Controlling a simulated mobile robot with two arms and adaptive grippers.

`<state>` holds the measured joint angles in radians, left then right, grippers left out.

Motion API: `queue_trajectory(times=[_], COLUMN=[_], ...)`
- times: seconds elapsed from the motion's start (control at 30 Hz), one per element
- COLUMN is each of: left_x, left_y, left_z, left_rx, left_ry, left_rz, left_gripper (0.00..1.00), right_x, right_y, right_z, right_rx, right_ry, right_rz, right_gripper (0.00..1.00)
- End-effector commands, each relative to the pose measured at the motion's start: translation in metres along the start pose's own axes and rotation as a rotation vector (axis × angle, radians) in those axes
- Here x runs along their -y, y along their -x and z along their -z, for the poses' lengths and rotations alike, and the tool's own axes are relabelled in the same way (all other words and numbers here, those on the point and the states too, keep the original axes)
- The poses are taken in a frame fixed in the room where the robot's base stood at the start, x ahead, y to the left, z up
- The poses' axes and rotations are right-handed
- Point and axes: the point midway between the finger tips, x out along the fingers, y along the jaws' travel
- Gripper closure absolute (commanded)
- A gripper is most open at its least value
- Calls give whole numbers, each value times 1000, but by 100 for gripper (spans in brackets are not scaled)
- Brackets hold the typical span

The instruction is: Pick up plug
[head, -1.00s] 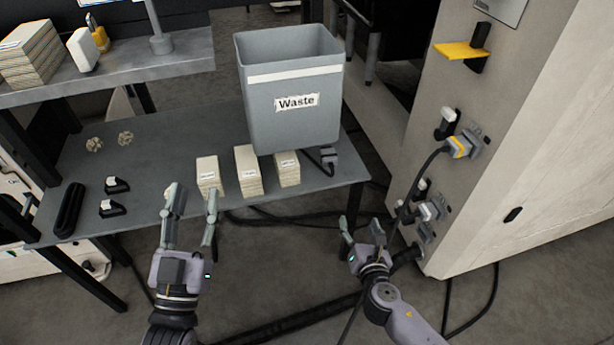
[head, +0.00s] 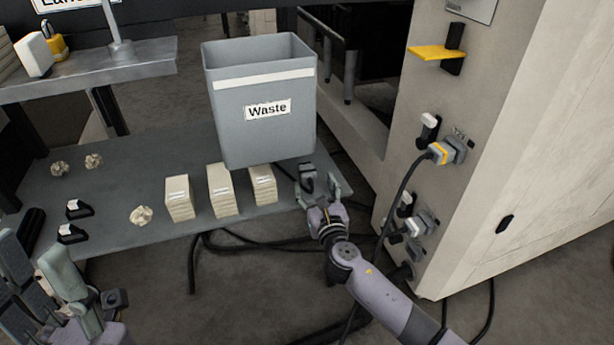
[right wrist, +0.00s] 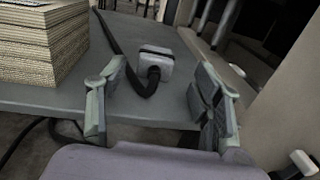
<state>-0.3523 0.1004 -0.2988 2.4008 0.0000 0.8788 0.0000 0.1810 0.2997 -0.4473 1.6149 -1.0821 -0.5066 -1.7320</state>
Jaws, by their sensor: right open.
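A grey plug (head: 306,172) with a black cable lies on the dark table near its right end, beside the waste bin. In the right wrist view the plug (right wrist: 156,62) shows its pale grey body and the black cable curving around from it. My right gripper (head: 318,189) is open at the table's right front edge. In the wrist view its fingers (right wrist: 160,95) stand apart on either side of the plug's line, with the plug beyond the fingertips and not held. My left gripper (head: 42,262) is open and empty at the lower left, partly cut off.
The grey waste bin (head: 262,130) stands behind the plug. Several paper stacks (head: 223,190) stand left of it, with crumpled paper (head: 140,215) nearby. A cabinet (head: 478,190) at right bears a yellow-grey connector (head: 446,151) with a hanging cable. Cables lie on the floor.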

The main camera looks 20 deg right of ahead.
Motion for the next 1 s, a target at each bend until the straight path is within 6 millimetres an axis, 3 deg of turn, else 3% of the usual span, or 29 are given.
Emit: queue_trajectory(times=[0.17,0.5,0.77,1.0], left_x=[0,0,0,0], left_y=[7,25,24,25], left_z=[4,-1,-1,-1], left_rx=[-26,-23,-22,-22], left_ry=[2,1,2,2], left_rz=[0,0,-1,0], left_gripper=[60,60,60,60], right_x=[-1,-4,-4,-4], right_y=[-12,-54,-56,-56], right_z=[2,4,2,3], right_rx=[2,0,0,0], right_ry=[0,-1,0,0], right_rz=[0,0,0,0], right_gripper=[40,40,41,57])
